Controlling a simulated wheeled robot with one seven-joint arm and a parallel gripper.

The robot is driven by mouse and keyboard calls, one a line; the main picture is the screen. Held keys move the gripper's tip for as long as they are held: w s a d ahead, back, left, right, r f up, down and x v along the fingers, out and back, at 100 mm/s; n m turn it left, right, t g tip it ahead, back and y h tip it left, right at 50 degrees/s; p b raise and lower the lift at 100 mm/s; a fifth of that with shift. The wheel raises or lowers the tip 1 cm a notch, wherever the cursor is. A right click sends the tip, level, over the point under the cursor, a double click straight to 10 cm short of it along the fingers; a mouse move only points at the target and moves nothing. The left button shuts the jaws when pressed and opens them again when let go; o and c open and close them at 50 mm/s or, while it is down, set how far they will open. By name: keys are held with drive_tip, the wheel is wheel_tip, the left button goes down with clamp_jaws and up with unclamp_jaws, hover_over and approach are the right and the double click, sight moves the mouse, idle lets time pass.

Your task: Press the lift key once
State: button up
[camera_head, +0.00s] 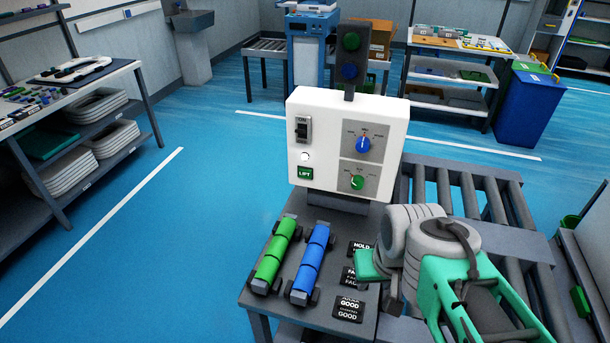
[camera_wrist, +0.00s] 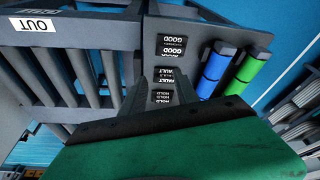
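My gripper is to the right and nearer than the box, over the small table, well apart from the key. In the wrist view two dark fingers of my gripper (camera_wrist: 165,82) stand apart with a gap between them, holding nothing. The lift key does not show in the wrist view.
An ON switch (camera_head: 303,129), a blue knob (camera_head: 363,145) and a green knob (camera_head: 357,182) share the box face. A green cylinder (camera_head: 274,254) and a blue cylinder (camera_head: 311,262) lie in front of the box. Label plates (camera_head: 348,309) lie beside them. A roller conveyor (camera_head: 480,190) is right.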

clamp_jaws()
idle(1.4)
